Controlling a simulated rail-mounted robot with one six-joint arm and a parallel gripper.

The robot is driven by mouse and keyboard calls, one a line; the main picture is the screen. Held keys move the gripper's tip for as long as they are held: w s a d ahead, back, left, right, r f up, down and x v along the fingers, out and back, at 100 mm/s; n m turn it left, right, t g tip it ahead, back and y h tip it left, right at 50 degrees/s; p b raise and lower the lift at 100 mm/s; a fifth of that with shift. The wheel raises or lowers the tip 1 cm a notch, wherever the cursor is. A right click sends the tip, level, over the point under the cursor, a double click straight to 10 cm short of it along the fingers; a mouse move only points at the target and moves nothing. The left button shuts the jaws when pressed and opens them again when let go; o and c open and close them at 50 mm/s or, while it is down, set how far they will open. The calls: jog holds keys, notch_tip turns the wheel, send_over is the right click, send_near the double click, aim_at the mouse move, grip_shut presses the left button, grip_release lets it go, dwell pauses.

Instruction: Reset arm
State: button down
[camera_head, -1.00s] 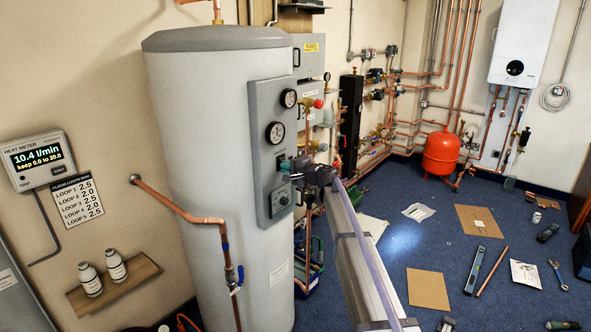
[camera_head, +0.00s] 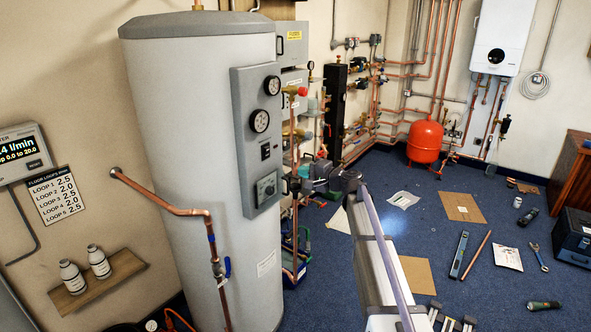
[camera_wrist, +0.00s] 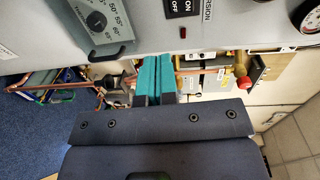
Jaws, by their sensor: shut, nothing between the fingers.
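My gripper (camera_head: 308,172) is at the end of my arm, just right of the grey control panel (camera_head: 258,150) on the large grey cylinder (camera_head: 185,130) in the head view. In the wrist view its two teal fingers (camera_wrist: 153,78) lie side by side, shut with nothing between them. The panel, with its dial (camera_wrist: 95,20), runs along the top of the wrist view. Whether the fingertips touch any pipework behind them is hard to tell.
Copper pipes and valves (camera_head: 295,120) stand behind the gripper, beside the cylinder. A red vessel (camera_head: 425,140) is at the back. Cardboard sheets (camera_head: 463,207), a spirit level (camera_head: 459,255) and other tools lie on the blue floor. A toolbox (camera_head: 575,238) is at the right edge.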

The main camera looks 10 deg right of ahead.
jog(key=s+a+f+n+g+h, duration=0.1)
jog(key=s+f+n+g+h, duration=0.35)
jog(key=s, duration=0.75)
jog(key=s+a+f+n+g+h, duration=0.2)
jog(key=s+f+g, duration=0.3)
jog(key=s+f, duration=0.45)
jog(key=s+d+f+n+g+h, duration=0.1)
jog(key=s+h, duration=0.1)
jog(key=s, duration=0.8)
jog(key=s+d+f+n+g+h, duration=0.1)
jog(key=s+h, duration=0.2)
jog(key=s, duration=0.7)
jog(key=shift+s+g+h, duration=0.2)
jog(key=shift+g+h, duration=0.15)
jog(key=shift+r+n, duration=0.1)
jog(key=shift+n, duration=0.15)
